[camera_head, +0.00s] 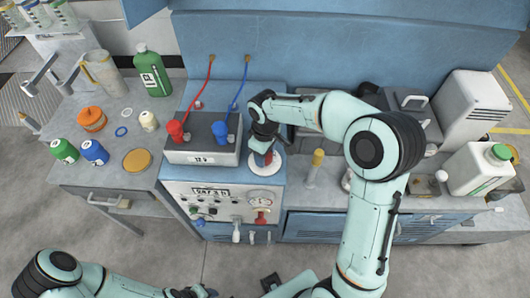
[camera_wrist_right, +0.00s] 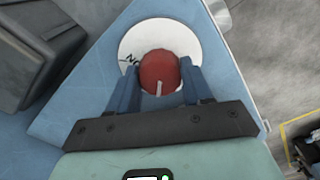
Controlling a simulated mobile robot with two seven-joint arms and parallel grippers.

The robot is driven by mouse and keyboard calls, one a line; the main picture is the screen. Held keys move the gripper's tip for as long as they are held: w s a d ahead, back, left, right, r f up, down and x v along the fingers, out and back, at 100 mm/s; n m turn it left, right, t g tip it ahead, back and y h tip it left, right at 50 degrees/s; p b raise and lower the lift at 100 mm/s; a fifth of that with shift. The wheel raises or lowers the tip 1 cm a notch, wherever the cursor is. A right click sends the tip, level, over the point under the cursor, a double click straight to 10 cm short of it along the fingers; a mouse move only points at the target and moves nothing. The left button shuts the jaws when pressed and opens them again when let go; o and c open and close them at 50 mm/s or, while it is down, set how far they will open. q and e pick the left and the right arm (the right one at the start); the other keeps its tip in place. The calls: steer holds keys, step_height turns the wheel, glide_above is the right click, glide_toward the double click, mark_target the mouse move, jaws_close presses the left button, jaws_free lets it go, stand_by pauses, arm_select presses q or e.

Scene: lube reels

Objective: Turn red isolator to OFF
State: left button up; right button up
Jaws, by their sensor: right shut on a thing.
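The red isolator is a round red knob (camera_wrist_right: 160,72) on a white round plate (camera_wrist_right: 138,40) in the right wrist view. A pale pointer mark on the knob points toward my gripper's base. Part of a dark label, ending in what looks like an N, shows on the plate left of the knob. My right gripper (camera_wrist_right: 157,84) has one blue finger on each side of the knob and is shut on it. In the head view, the white plate (camera_head: 268,171) sits on the blue cabinet's top, with my right gripper (camera_head: 265,154) over it. My left arm enters at the bottom left; its fingers are not clear.
A grey box (camera_head: 203,153) with red and blue plugs stands just left of the isolator, cables rising behind it. A yellow-capped tube (camera_head: 317,165) stands to the right. Bottles and a jug crowd the left bench. A white jug (camera_head: 481,170) stands far right.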

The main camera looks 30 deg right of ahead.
steer(key=o, duration=1)
steer(key=shift+o, duration=0.2)
arm_select(q)
steer(key=shift+w+r+p, duration=0.75)
steer(key=shift+r, duration=0.25)
arm_select(e)
step_height(320, 180, up, 13)
steer(key=shift+r, duration=0.2)
